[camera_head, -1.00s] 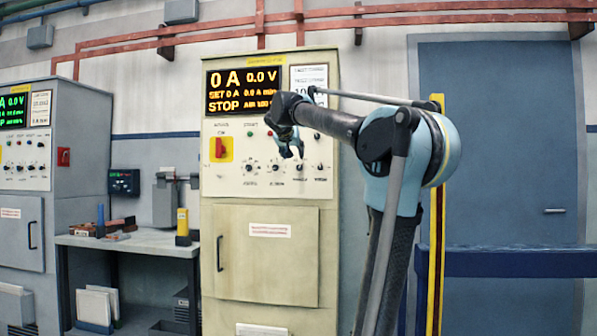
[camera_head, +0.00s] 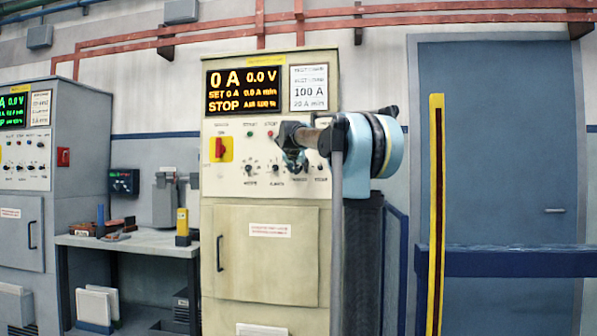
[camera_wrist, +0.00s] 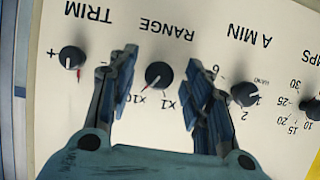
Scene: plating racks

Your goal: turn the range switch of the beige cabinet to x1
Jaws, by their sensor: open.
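The beige cabinet (camera_head: 265,190) stands mid-picture in the head view, its panel facing me. The RANGE switch (camera_wrist: 159,74) is a round black knob, upside down in the wrist view; its red mark points down toward the x10 label, with x1 beside it on the right. My gripper (camera_wrist: 165,62) is open, one finger on each side of the RANGE knob with gaps on both sides; I cannot tell how deep the tips reach. In the head view my gripper (camera_head: 296,168) is in front of the lower right panel and hides part of the knob row.
The TRIM knob (camera_wrist: 72,58) is close beside the left finger and the A MIN knob (camera_wrist: 244,94) close beside the right one. A red switch (camera_head: 220,148) on a yellow plate is left on the panel. A yellow post (camera_head: 436,210) stands right of the cabinet.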

